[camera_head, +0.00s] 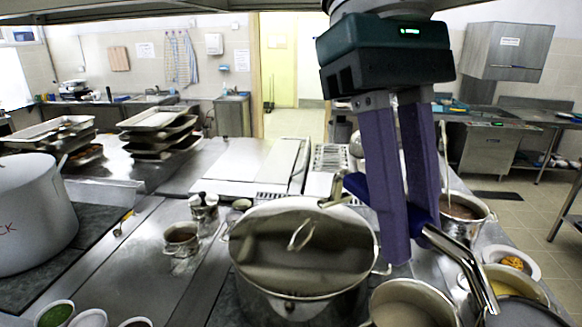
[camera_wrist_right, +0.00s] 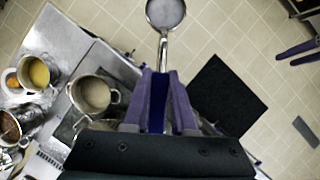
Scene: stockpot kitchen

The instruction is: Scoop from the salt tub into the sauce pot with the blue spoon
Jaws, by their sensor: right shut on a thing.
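My right gripper (camera_head: 397,255) points down and its purple fingers are shut on the blue handle of the spoon (camera_head: 462,265). The spoon's metal shaft slopes down to the lower right. Its grey round bowl shows in the right wrist view (camera_wrist_right: 165,12), over the floor there; I cannot tell whether it holds anything. A small tub with whitish content (camera_head: 88,318), perhaps the salt tub, is cut off at the lower left edge. A pot with brown content (camera_head: 460,208) stands behind the gripper, perhaps the sauce pot.
A large lidded pot (camera_head: 300,250) stands left of the gripper. An open pot with pale content (camera_head: 410,305) and a pot of yellow food (camera_head: 515,280) are close by. A tall white stockpot (camera_head: 30,215) stands far left. Stacked trays (camera_head: 158,125) sit behind.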

